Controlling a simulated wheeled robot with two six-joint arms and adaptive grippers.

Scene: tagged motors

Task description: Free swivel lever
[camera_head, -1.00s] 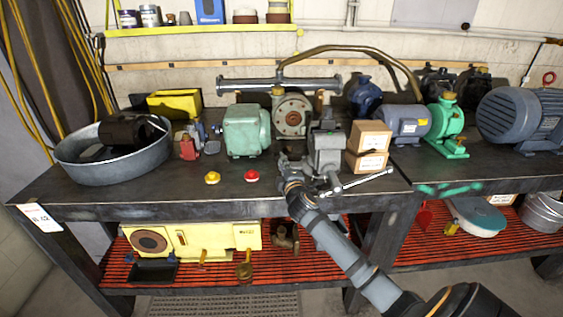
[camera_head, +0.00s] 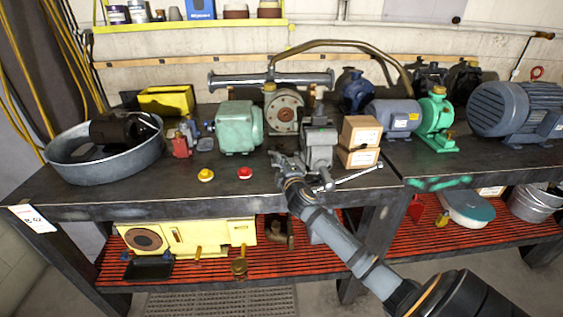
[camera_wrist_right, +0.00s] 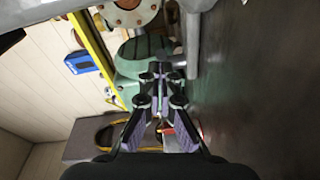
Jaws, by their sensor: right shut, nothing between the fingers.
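A grey bench vise (camera_head: 318,147) stands at the front edge of the workbench, with a long silver bar handle (camera_head: 350,176) sloping up to the right at its front. I cannot make out a separate swivel lever; the vise's lower part is partly hidden by my right arm. My right gripper (camera_head: 278,158) is just left of the vise, low over the bench top. In the right wrist view its fingertips (camera_wrist_right: 161,72) are together and empty, in front of the green motor (camera_wrist_right: 140,58). Whether it touches the vise is unclear. My left gripper is not in view.
Small cardboard boxes (camera_head: 361,131) are stacked right of the vise. A green motor (camera_head: 238,128) and a flanged pipe assembly (camera_head: 285,110) stand behind. Yellow (camera_head: 206,174) and red (camera_head: 245,173) knobs lie left of the gripper. The front left bench top is mostly clear.

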